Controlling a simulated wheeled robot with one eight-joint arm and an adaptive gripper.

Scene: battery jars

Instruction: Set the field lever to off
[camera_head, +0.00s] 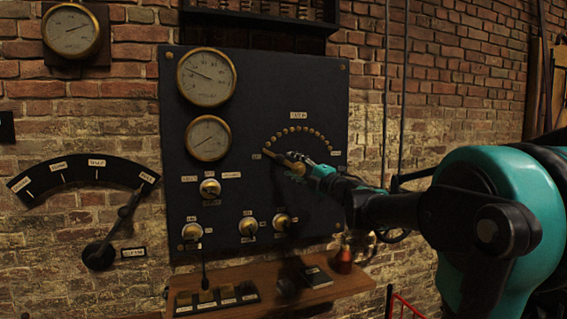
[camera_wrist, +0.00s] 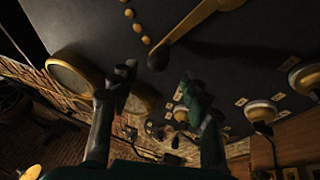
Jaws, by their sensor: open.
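The lever on the dark panel (camera_head: 260,105), which I take for the field lever (camera_head: 279,157), is a brass arm under an arc of brass studs (camera_head: 299,131). It points left to the arc's left end, near a small label too small to read. In the wrist view the brass lever (camera_wrist: 190,27) ends in a dark round knob (camera_wrist: 158,57). My gripper (camera_head: 308,168) is at the panel by the lever, partly hiding its hub. In the wrist view my gripper (camera_wrist: 157,82) is open, with the knob just beyond and between its fingertips; I see no clear contact.
Two gauges (camera_head: 207,77) are left of the arc. Several brass knobs (camera_head: 248,226) sit below. A larger dark lever (camera_head: 125,215) is on the left wall.

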